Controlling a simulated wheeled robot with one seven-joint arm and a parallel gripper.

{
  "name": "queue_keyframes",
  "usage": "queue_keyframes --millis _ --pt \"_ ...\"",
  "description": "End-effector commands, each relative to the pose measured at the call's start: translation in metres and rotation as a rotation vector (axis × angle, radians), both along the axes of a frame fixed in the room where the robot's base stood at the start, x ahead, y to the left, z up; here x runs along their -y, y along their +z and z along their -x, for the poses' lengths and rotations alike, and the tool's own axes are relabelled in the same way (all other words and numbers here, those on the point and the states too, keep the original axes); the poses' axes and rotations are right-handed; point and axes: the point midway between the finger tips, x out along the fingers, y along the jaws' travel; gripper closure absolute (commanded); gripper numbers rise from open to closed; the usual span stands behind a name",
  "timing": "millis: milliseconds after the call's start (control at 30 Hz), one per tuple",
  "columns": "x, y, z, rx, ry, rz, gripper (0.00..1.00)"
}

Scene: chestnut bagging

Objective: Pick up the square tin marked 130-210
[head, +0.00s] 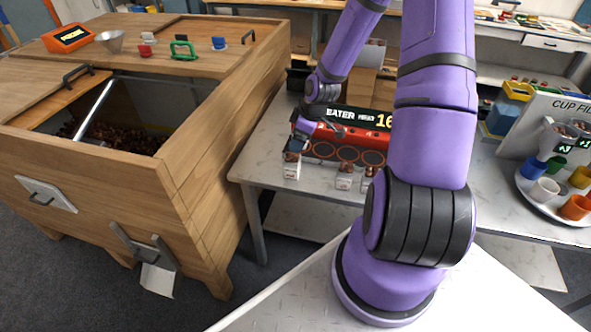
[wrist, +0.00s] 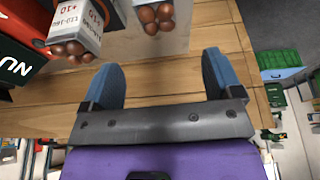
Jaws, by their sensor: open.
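Small white tins stand along the front of the red heater on the metal table in the head view: one at the left (head: 292,170), one in the middle (head: 344,181) and another partly behind my arm. Their markings are too small to read there. My gripper (head: 297,146) is just above the left tin. In the wrist view my gripper (wrist: 163,70) is open, with nothing between its blue fingers. A white tin of chestnuts (wrist: 72,22) is beyond the left finger; its label is upside down and I cannot read it surely. More chestnuts (wrist: 154,14) show at the top edge, their tin cut off.
The heater (head: 345,134) stands behind the tins. A wooden bin (head: 200,150) with chestnuts is at the left, across a floor gap. A cup stand (head: 560,205) with coloured cups is at the right. Bare metal tabletop (head: 262,150) lies left of the tins.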

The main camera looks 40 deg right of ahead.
Motion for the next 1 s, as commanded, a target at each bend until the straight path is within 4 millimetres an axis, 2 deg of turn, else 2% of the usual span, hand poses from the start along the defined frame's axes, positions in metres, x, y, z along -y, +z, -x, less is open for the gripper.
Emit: queue_keyframes --millis 100,333,600,867,1000 --pt "0.002 -0.02 0.0 0.021 0.011 -0.033 0.15" --pt "0.0 -0.037 -0.004 0.041 0.021 -0.051 0.15" --pt "-0.009 -0.072 -0.015 0.04 0.021 -0.05 0.15" --pt "-0.012 -0.087 -0.02 0.04 0.02 -0.049 0.15" --pt "-0.014 -0.103 -0.024 0.039 0.021 -0.051 0.15"
